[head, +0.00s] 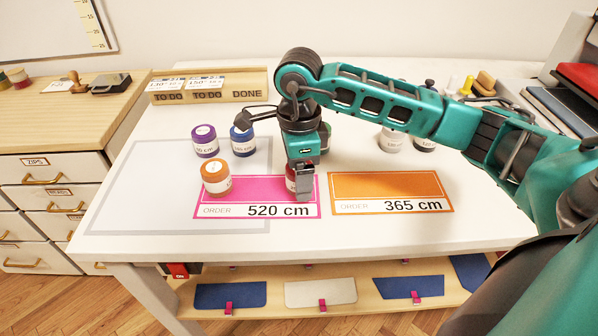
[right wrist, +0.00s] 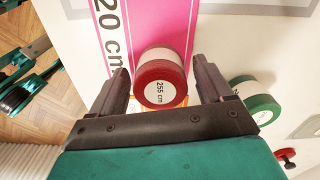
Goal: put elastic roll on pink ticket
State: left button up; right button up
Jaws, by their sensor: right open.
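The pink ticket (head: 256,197), marked 520 cm, lies flat on the white table. An orange elastic roll (head: 215,178) stands on its left part. A red elastic roll (head: 291,181) stands at its right end, mostly hidden behind my right gripper (head: 303,190). In the right wrist view, the red roll (right wrist: 161,86), labelled 255 cm, sits on the pink ticket (right wrist: 150,22) between the spread fingers of my right gripper (right wrist: 161,76). Gaps show between the roll and both fingers. My left gripper is not in view.
Purple (head: 204,141) and blue (head: 243,141) rolls stand behind the ticket. A green roll (right wrist: 258,100) is beside the right gripper. An orange ticket (head: 390,190), marked 365 cm, lies empty to the right.

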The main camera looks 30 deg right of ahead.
notch_tip(320, 180, up, 11)
jog(key=shift+r, duration=0.2)
jog(key=shift+f, duration=0.1)
dwell(0.5)
